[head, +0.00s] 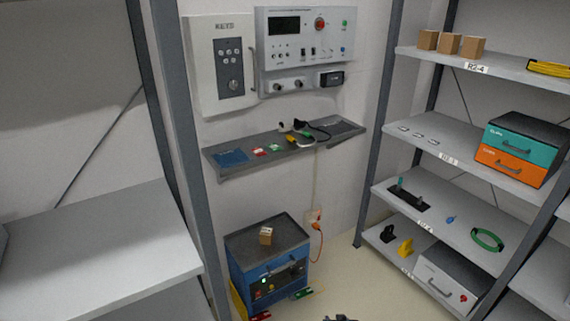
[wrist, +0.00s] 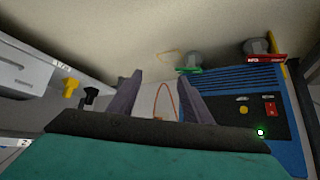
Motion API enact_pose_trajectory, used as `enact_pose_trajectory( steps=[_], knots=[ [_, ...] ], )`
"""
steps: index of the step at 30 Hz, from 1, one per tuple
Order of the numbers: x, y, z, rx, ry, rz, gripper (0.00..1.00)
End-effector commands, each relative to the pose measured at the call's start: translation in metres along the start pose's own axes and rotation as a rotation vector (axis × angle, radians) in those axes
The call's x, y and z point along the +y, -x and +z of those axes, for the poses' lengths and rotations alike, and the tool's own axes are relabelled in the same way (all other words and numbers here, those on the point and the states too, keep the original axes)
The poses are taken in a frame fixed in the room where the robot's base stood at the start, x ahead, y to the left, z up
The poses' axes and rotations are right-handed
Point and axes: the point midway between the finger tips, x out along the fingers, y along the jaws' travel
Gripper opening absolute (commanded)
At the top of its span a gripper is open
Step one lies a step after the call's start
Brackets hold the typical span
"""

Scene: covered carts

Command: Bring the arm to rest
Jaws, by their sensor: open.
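My gripper (wrist: 160,79) shows in the wrist view with its two dark fingers spread apart. Nothing is held between them. A thin red cable (wrist: 165,86) shows in the background between the fingers, well beyond them. In the head view only a small dark part, probably of my arm, shows at the bottom edge; the rest of the arm is out of view.
A blue cart (head: 268,265) with a small brown box (head: 266,236) on top stands by the wall; the cart (wrist: 240,95) appears upside down in the wrist view. Loaded shelves (head: 465,137) stand right, an empty shelf (head: 100,245) left. Some floor (head: 350,280) is clear between.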

Motion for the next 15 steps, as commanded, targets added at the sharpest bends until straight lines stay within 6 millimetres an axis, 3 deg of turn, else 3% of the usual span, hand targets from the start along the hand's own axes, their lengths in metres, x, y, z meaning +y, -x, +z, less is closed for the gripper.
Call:
enact_pose_trajectory(
  steps=[1, 6, 15],
  knots=[
    [-0.01, 0.017, 0.009, -0.051, 0.014, -0.021, 0.45],
    [-0.034, 0.052, 0.053, -0.237, 0.05, -0.077, 0.45],
    [-0.047, 0.125, 0.129, -0.573, 0.091, -0.113, 0.45]
  ],
)
